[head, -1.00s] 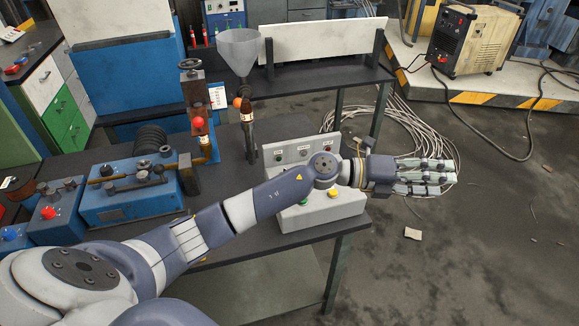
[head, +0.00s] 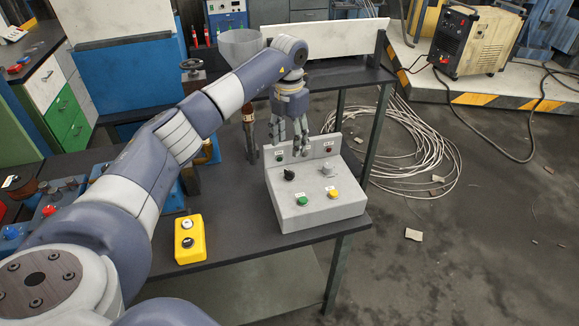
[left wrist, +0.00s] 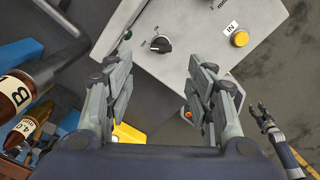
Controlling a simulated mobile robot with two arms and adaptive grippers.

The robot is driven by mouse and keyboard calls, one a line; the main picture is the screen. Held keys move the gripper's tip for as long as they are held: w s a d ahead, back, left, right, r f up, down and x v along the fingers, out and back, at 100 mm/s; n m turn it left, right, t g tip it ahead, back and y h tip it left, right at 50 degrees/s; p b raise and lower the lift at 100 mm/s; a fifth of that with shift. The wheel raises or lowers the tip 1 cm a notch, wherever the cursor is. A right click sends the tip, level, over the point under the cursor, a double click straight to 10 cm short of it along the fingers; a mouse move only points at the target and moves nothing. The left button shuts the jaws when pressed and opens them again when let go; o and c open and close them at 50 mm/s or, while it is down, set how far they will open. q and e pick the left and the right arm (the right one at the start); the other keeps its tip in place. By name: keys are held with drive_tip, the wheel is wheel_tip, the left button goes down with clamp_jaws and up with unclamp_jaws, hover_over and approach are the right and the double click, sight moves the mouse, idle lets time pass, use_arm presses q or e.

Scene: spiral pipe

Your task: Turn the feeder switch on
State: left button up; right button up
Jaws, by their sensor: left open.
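The grey control box (head: 316,207) stands at the table's front right corner. It carries a black rotary knob (head: 289,175), grey knobs, a green button (head: 302,201) and a yellow button (head: 333,194); its labels are too small to read in the head view. My left gripper (head: 291,151) hangs fingers down over the box's back left part, in front of its upright panel. In the left wrist view the open, empty fingers (left wrist: 165,98) are apart, and a black knob (left wrist: 161,45) shows beyond them, untouched. What looks like my right gripper (left wrist: 268,119) is small at the right.
A yellow two-button box (head: 189,239) lies left of the control box. A dark upright rod (head: 249,133) stands just left of my gripper. A grey funnel (head: 240,46) is behind my arm. Coiled cables (head: 420,145) lie on the floor to the right.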

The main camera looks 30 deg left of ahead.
sight(289, 171)
use_arm(q)
wheel_tip(289, 171, down, 10)
drive_tip(key=shift+f+p, duration=0.1)
drive_tip(key=shift+p, duration=0.95)
drive_tip(key=c, duration=1.1)
